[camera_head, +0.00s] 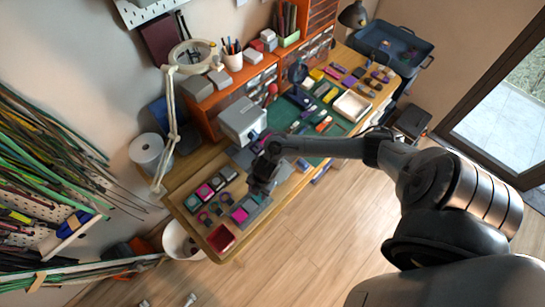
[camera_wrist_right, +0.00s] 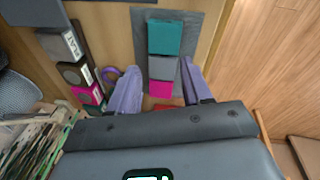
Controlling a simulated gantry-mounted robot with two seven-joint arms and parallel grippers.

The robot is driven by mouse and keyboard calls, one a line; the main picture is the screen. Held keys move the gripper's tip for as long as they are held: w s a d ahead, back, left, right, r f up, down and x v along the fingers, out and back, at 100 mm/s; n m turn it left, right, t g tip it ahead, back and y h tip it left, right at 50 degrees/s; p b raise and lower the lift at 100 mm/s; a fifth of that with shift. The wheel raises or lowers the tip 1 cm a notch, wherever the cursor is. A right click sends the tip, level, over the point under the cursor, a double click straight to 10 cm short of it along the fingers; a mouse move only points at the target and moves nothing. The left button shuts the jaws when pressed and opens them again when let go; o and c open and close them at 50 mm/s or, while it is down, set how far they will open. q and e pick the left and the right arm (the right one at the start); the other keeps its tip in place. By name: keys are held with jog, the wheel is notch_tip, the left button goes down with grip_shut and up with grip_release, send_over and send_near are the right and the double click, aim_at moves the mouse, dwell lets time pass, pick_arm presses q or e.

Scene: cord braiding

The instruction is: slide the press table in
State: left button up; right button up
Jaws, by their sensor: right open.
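A pale grey box-shaped machine (camera_head: 242,121), which looks like the press, stands at the back of the workbench. A flat dark grey plate (camera_wrist_right: 196,25) lies on the wood in the right wrist view, bearing a row of teal, grey and magenta blocks (camera_wrist_right: 163,62). It may be the press table; I cannot tell for sure. My right gripper (camera_head: 262,184) hangs over the bench in front of the machine and partly hides the plate. In the right wrist view its open fingers (camera_wrist_right: 160,68) point at the plate, one on each side of the block row, with no visible grip. My left gripper is not in view.
Labelled dark cases (camera_wrist_right: 72,65) and a purple ring (camera_wrist_right: 111,74) lie left of the plate. A red tray (camera_head: 221,238) sits near the bench's front corner. A ring lamp (camera_head: 193,54) and paper roll (camera_head: 147,151) stand behind. The floor (camera_head: 300,235) in front is clear.

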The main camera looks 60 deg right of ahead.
pick_arm(q)
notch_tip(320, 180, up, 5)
jog(key=p, duration=0.4)
pick_arm(e)
jog(key=w+d+r+m+g+h, duration=0.1)
jog(key=d+r, duration=0.3)
jog(key=d, duration=0.4)
jog(key=w+d+r+m+g, duration=0.1)
jog(key=d+r+m, duration=0.15)
jog(key=d, duration=0.55)
jog(key=shift+n, duration=0.45)
notch_tip(320, 180, down, 8)
jog(key=b, duration=0.9)
jog(key=shift+s+a+f, duration=0.1)
jog(key=shift+s+a, duration=0.05)
pick_arm(q)
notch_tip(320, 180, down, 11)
jog(key=b, duration=0.2)
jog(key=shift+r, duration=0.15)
pick_arm(e)
jog(key=shift+f, duration=1)
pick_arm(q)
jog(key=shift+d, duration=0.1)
pick_arm(e)
jog(key=shift+c, duration=0.5)
